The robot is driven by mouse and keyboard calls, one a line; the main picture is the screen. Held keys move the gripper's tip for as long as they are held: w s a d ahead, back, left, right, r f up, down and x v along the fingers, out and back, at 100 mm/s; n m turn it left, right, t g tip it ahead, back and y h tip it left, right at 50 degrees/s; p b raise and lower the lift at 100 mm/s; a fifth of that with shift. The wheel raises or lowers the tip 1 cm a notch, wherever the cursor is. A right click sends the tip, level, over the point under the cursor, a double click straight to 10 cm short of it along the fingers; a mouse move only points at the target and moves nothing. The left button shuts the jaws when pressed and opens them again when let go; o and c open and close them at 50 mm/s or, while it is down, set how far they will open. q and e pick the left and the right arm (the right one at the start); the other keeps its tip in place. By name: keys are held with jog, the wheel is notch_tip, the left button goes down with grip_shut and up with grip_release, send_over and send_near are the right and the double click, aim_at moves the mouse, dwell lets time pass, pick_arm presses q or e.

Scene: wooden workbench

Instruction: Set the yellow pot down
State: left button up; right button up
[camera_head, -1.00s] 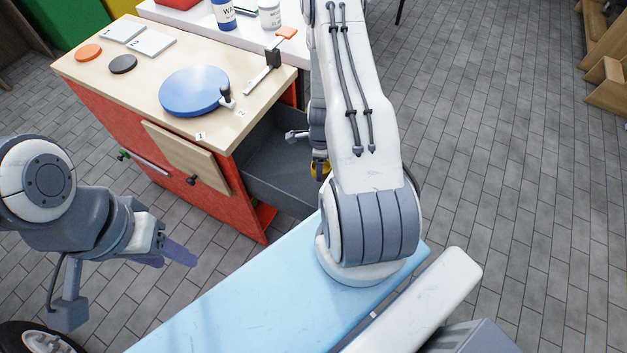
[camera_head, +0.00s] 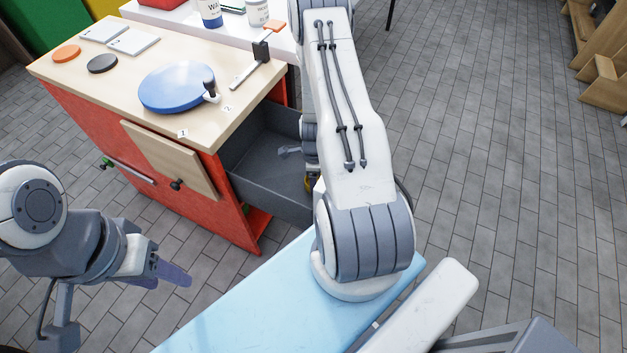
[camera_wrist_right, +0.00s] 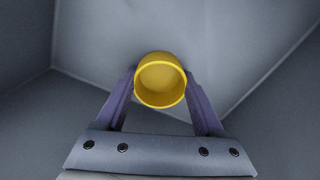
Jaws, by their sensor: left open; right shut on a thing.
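The yellow pot (camera_wrist_right: 160,82) shows in the right wrist view as a round, open, empty cup. My right gripper (camera_wrist_right: 160,88) is shut on it, with one purple finger on each side. Around it are the grey walls and floor of the open drawer (camera_head: 262,168). Whether the pot touches the drawer floor I cannot tell. In the head view only a small yellow bit of the pot (camera_head: 308,183) shows; my right arm hides the rest. My left gripper (camera_head: 172,273) is open and empty, low at the left, apart from the workbench.
The wooden bench top (camera_head: 75,76) carries a blue disc (camera_head: 176,86), a dark puck (camera_head: 102,64), an orange puck (camera_head: 66,54) and a lever (camera_head: 252,66). Tiled floor is free at right.

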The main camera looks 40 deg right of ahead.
jog(key=o, duration=1.3)
jog(key=shift+f, duration=0.1)
notch_tip(320, 180, up, 12)
jog(key=p, duration=1.3)
jog(key=w+a+r+n, duration=0.6)
jog(key=a+r+n, duration=0.2)
jog(key=a+r, duration=0.35)
jog(key=s+a+r+n+y, duration=0.2)
jog(key=s+a+r+n, duration=0.1)
jog(key=a+r+n, duration=0.8)
jog(key=s+a+r+n, duration=0.3)
jog(key=s+r+n, duration=0.1)
jog(key=s+n, duration=0.1)
jog(key=s+a+r+n, duration=0.3)
jog(key=s+r+n, duration=0.1)
jog(key=s, duration=0.3)
jog(key=s+a+r+n+h, duration=0.1)
jog(key=s+a+r+n, duration=0.2)
jog(key=s+n, duration=0.3)
jog(key=shift+s+r+b, duration=0.25)
jog(key=shift+r+b, duration=0.05)
jog(key=shift+r, duration=0.2)
